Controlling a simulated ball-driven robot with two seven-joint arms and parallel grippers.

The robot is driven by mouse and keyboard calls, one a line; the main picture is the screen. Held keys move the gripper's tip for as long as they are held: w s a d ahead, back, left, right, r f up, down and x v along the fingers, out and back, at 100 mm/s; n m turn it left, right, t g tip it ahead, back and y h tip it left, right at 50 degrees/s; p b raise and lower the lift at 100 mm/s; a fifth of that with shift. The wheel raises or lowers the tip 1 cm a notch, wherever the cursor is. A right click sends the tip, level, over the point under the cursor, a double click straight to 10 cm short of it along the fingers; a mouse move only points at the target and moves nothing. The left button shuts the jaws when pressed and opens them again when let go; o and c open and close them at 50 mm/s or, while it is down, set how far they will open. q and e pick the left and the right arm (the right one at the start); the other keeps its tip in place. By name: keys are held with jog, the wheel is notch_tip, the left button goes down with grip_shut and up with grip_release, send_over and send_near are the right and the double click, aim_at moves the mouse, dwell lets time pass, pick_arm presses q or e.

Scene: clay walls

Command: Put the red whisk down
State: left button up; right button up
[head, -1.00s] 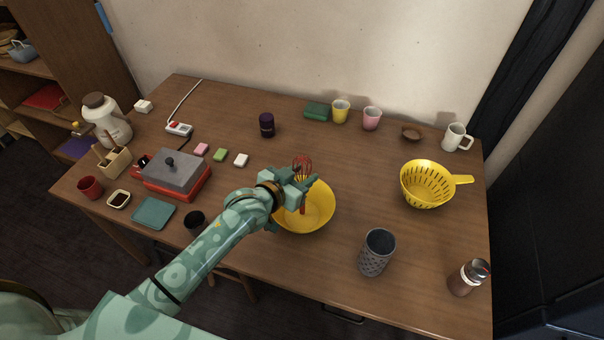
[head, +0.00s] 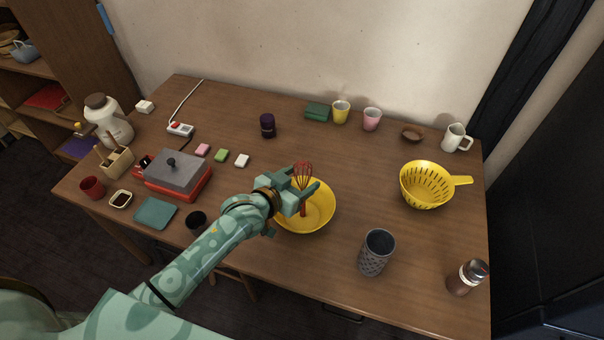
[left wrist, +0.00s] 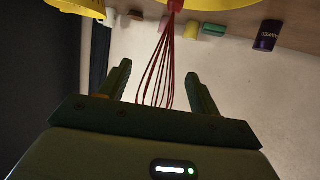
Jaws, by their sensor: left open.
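The red whisk (head: 303,176) stands upright with its wire loops up and its handle down in the yellow bowl (head: 318,219). My left gripper (head: 309,196) is open at the bowl, with its fingers on either side of the whisk. In the left wrist view the red whisk (left wrist: 166,58) shows between the spread fingers of the left gripper (left wrist: 158,82), with a gap to each finger. The yellow bowl (left wrist: 205,5) shows at the top of that view. The lower end of the handle is hard to make out. My right gripper is not in view.
A yellow colander (head: 425,186) stands at the right and a grey perforated holder (head: 375,253) in front. The table behind the bowl is mostly clear.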

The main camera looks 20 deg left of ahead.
pick_arm(q)
jog(key=s+a+p, duration=0.3)
jog(key=s, duration=0.4)
jog(key=shift+s+p, duration=0.3)
jog(key=shift+p, duration=0.1)
jog(key=shift+d+r, duration=0.1)
